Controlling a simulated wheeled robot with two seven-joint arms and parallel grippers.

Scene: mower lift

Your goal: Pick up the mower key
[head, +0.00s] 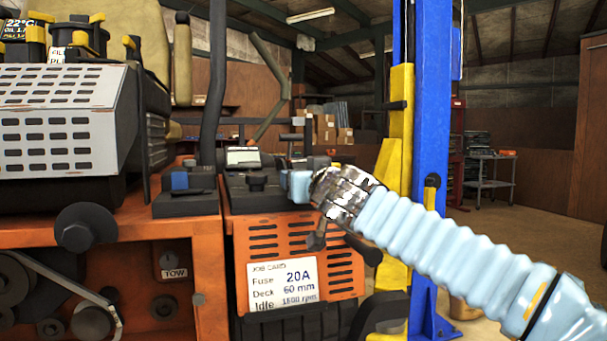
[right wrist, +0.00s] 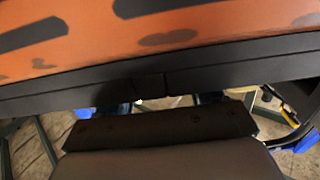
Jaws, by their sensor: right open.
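I cannot make out the mower key in either view. The orange mower (head: 205,255) fills the left half of the head view, with a dark control panel (head: 262,190) on top of its slotted orange front. My right arm comes in from the right in a pale blue sleeve. Its metal wrist is in front of the panel's right end and hides part of it. My right gripper (head: 317,238) is open, mostly hidden by the wrist, with a dark part pointing down. The right wrist view shows the mower's orange surface and black edge close up, with nothing held in sight. My left gripper is out of view.
A blue lift post (head: 430,120) with a yellow part (head: 396,150) stands just behind my right arm. A job card (head: 283,285) is on the mower's front. A cart (head: 488,175) stands at the far right, with open floor around it.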

